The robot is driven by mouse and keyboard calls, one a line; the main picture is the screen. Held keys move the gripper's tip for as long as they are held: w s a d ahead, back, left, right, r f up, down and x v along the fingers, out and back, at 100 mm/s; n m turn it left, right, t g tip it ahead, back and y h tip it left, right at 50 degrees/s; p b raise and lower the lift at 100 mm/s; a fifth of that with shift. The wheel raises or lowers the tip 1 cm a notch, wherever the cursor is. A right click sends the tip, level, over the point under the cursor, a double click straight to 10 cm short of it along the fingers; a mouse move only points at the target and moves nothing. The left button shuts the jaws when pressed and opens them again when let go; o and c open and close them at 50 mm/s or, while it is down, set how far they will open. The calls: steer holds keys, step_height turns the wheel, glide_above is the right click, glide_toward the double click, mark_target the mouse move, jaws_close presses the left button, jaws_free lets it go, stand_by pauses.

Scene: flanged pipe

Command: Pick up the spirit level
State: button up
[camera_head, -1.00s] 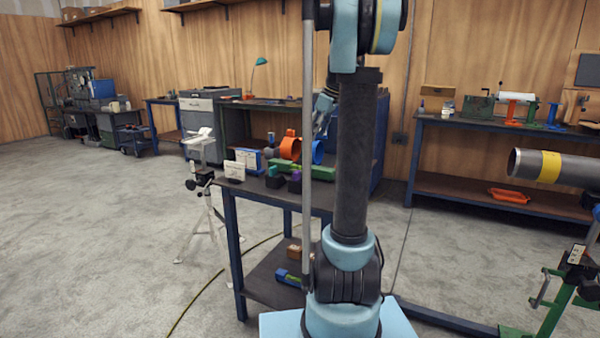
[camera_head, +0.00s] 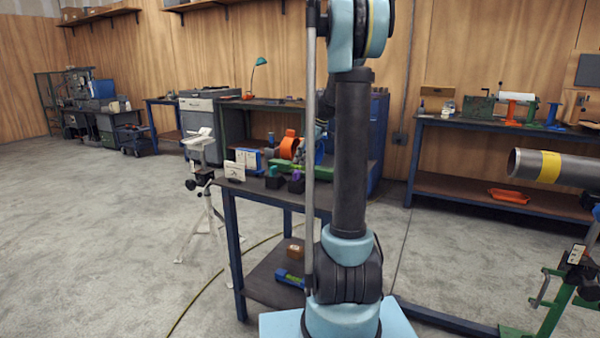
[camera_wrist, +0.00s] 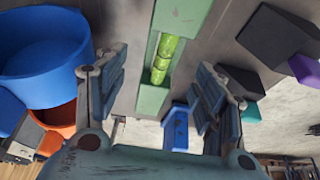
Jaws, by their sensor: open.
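The spirit level is a long pale green bar with bright green vials in its middle slot. In the wrist view the spirit level (camera_wrist: 163,58) lies on the dark bench top, between and beyond the fingers. My gripper (camera_wrist: 158,75) is open and empty, with one finger on each side of the bar's line. In the head view the green level (camera_head: 322,173) shows partly behind my column, which hides my gripper there.
In the wrist view, blue (camera_wrist: 45,60) and orange (camera_wrist: 58,122) rings stand left of the level. Black (camera_wrist: 278,42) and purple (camera_wrist: 304,68) blocks lie to the right. A blue-and-green item (camera_head: 290,277) sits on the lower shelf. A large pipe (camera_head: 552,167) is at right.

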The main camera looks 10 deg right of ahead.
steer(key=shift+x, duration=2.65)
steer(key=shift+s, duration=0.1)
steer(key=shift+c, duration=0.3)
jaws_close()
steer(key=shift+r, duration=0.15)
step_height(320, 180, up, 10)
steer(key=shift+f, duration=0.15)
steer(key=shift+s+a, duration=0.1)
